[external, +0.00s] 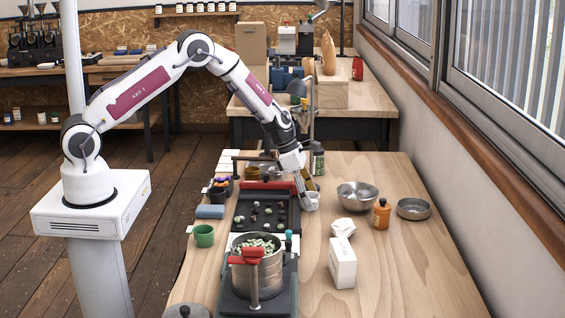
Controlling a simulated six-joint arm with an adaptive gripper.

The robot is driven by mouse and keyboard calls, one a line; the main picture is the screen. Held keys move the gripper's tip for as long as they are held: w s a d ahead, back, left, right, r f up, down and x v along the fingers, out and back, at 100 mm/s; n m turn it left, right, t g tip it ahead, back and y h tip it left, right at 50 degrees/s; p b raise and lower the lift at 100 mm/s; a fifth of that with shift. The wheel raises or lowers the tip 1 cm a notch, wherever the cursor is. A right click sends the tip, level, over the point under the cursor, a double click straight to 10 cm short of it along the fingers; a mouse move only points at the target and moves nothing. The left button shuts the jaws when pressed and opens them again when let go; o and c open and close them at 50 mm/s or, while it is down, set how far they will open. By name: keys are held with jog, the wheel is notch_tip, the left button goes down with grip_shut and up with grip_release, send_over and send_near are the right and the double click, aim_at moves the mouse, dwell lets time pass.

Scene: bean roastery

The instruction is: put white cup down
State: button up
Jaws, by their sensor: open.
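The white cup (313,201) stands on the wooden table, just right of the dark tray. My gripper (306,205) is at the cup, pointing down, with its fingers at the cup's left side. The fingers are open. The gripper partly covers the cup, and I cannot tell whether a finger still touches it.
A metal bowl (357,195), an orange bottle (381,214) and a round sieve (413,209) stand to the right. A white box (342,263) is nearer the front. The right front table is clear.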

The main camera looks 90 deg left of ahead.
jog(key=d+v, duration=0.1)
jog(key=v, duration=1)
jog(key=shift+a+r, duration=0.35)
jog(key=shift+a, duration=0.15)
jog(key=shift+s, duration=0.1)
jog(key=shift+r, duration=0.1)
dwell(0.4)
jog(key=s+d+r+m, duration=1.4)
jog(key=d+r+m, duration=0.3)
jog(key=r+m, duration=0.15)
jog(key=s+d+r+m, duration=0.1)
jog(key=s+d+m, duration=0.2)
jog(key=s+m, duration=0.5)
jog(key=s+d+r+m+y, duration=0.1)
jog(key=s+d+r+m, duration=0.1)
jog(key=s+m, duration=0.6)
jog(key=shift+s+d+t, duration=0.4)
jog(key=shift+s+d, duration=0.25)
jog(key=shift+s, duration=2.3)
